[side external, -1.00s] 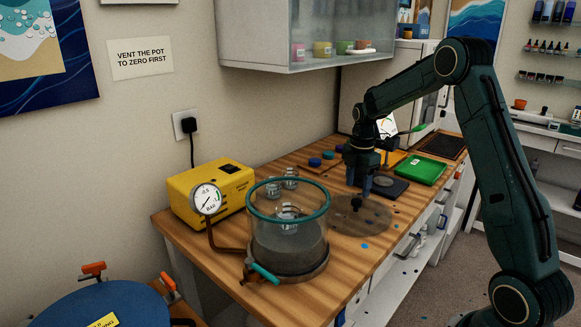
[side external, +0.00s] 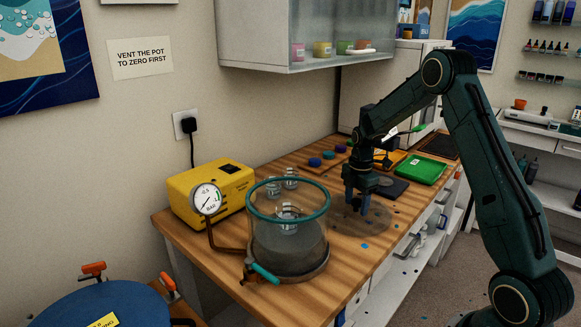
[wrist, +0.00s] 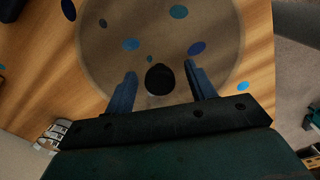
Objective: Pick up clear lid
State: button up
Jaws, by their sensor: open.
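The clear lid (side external: 377,217) is a round see-through disc lying flat on the wooden bench, right of the glass chamber. In the wrist view my gripper (wrist: 160,80) is open, with one blue finger on each side of the knob. I cannot tell whether the fingers touch the knob. In the side view the knob is hidden by the gripper.
The glass chamber (side external: 250,225) with a teal rim stands left of the lid, cups inside. A yellow pump (side external: 228,180) with a gauge (side external: 207,198) is behind it. Blue spots mark the bench.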

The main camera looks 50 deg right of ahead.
aim_at(356, 200)
jog(key=shift+c, duration=0.4)
grip_shut()
jog(key=shift+r, duration=0.15)
notch_tip(356, 200, up, 10)
jog(key=shift+f, duration=0.15)
dwell(0.6)
jog(key=shift+w, duration=0.15)
dwell(0.5)
